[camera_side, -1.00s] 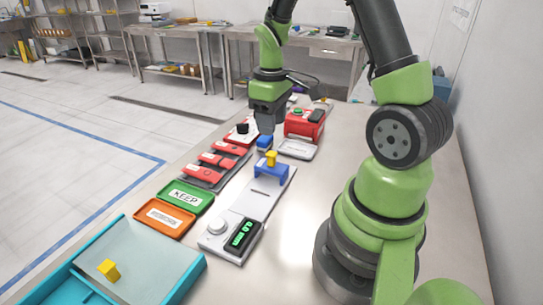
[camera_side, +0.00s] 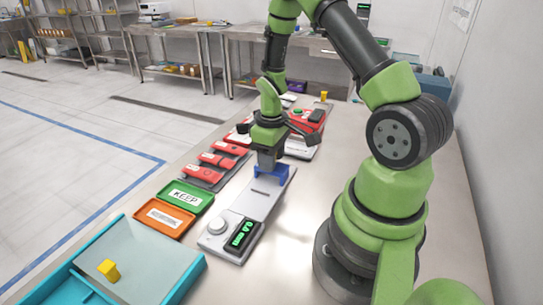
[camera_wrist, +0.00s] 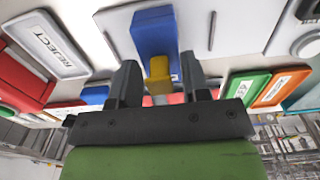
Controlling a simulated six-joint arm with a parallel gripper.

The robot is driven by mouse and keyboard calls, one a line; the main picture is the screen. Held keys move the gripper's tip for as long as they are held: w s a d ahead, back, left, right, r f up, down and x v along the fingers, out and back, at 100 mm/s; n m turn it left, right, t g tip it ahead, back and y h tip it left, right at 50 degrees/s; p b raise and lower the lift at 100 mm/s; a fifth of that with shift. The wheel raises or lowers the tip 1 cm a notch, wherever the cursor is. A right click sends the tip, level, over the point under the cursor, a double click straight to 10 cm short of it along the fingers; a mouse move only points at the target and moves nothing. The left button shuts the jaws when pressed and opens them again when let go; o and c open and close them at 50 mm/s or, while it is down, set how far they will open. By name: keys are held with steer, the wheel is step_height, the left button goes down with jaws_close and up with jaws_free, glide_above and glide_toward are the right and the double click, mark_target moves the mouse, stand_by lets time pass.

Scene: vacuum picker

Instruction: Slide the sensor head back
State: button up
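The sensor head (camera_side: 275,171) is a blue bridge-shaped block with a yellow knob, sitting across the far part of a pale rail (camera_side: 245,205). In the wrist view the blue head (camera_wrist: 152,32) and its yellow knob (camera_wrist: 159,72) show between my fingers. My gripper (camera_side: 267,168) is down over the head. In the wrist view my gripper (camera_wrist: 158,85) is open, with one finger on each side of the knob and visible gaps beside it. The knob is hidden behind my gripper in the side view.
A dial and green-lit readout (camera_side: 243,233) sit at the rail's near end. A green KEEP tray (camera_side: 186,195), an orange tray (camera_side: 161,217) and red blocks (camera_side: 221,160) lie left. A red device (camera_side: 310,120) stands behind.

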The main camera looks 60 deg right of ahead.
jaws_close()
steer(key=a, duration=1.1)
steer(key=shift+o, duration=0.6)
jaws_free()
step_height(320, 180, up, 10)
